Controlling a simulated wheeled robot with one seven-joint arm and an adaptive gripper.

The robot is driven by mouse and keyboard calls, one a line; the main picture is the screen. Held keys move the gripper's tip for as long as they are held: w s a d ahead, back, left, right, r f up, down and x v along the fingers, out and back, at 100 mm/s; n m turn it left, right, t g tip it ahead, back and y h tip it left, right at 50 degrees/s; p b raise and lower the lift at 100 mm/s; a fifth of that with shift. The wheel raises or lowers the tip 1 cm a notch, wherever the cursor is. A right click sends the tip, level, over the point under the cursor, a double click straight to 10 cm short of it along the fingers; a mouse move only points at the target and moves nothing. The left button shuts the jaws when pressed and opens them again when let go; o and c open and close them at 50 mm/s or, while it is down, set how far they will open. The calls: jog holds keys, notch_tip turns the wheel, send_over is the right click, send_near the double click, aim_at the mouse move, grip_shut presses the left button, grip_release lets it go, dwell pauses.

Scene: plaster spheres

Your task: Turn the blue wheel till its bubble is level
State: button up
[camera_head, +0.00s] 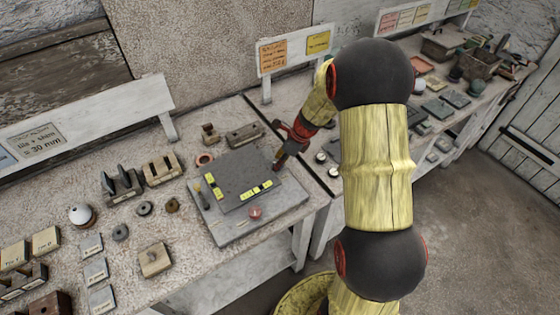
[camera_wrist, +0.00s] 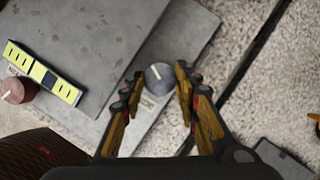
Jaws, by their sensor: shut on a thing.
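The blue-grey wheel (camera_wrist: 158,77), with a white line on its top, sits between the fingertips of my gripper (camera_wrist: 156,84) in the wrist view. My gripper is shut on it. In the head view my gripper (camera_head: 279,164) is at the right corner of the dark plate (camera_head: 237,166) and hides this wheel. A yellow vial (camera_head: 257,189) lies along the plate's front edge, and another yellow vial (camera_head: 213,187) near its left side. The front vial also shows in the wrist view (camera_wrist: 41,72).
A red wheel (camera_head: 255,212) stands at the plate's front, on the larger grey base (camera_head: 232,231). A dark bench gap (camera_head: 305,160) runs right of it. Several blocks, weights and a white ball (camera_head: 80,213) fill the bench at left. A metal block (camera_head: 245,134) lies behind.

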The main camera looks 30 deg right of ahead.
jog(key=shift+c, duration=1.2)
jog(key=n+p, duration=0.2)
jog(key=n, duration=0.1)
jog(key=shift+w+d+r+g+y, duration=0.1)
jog(key=shift+g+y, duration=0.3)
jog(key=n+g+p, duration=0.1)
jog(key=n+p, duration=0.1)
jog(key=n, duration=0.1)
jog(key=n+g+p, duration=0.1)
jog(key=n+p, duration=0.1)
jog(key=n, duration=0.1)
jog(key=shift+w+y, duration=0.2)
jog(key=shift+y, duration=0.2)
jog(key=n+g+p, duration=0.1)
jog(key=n+g, duration=0.1)
jog(key=n, duration=0.3)
jog(key=shift+w+p, duration=0.15)
jog(key=shift+p, duration=0.2)
jog(key=shift+w+n+g+h+p, duration=0.1)
jog(key=shift+n+g+h+p, duration=0.5)
jog(key=shift+n, duration=1.4)
jog(key=o, duration=0.9)
jog(key=shift+c, duration=0.2)
